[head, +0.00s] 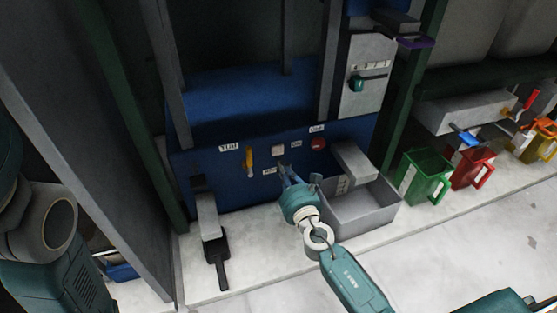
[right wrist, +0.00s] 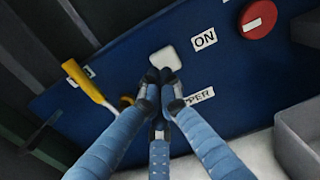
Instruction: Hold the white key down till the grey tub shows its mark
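The white key (head: 278,151) is a small pale square on the blue press front; it also shows in the right wrist view (right wrist: 165,56). My right gripper (head: 283,166) has its fingers closed together, tips at the key's lower edge in the right wrist view (right wrist: 160,77). I cannot tell whether they touch or press it. The grey tub (head: 372,218) stands on the pale ledge at the press's lower right, below a grey chute (head: 354,161). A small pale plate with dark marks (head: 342,185) shows at its back left; the visible inside looks empty. My left gripper is out of view.
A yellow lever (head: 249,161) is left of the key, a red round button (head: 318,144) right of it. A grey block and black scoop-like piece (head: 217,255) sit lower left. Green (head: 424,177) and red (head: 472,167) bins stand right. The front floor is clear.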

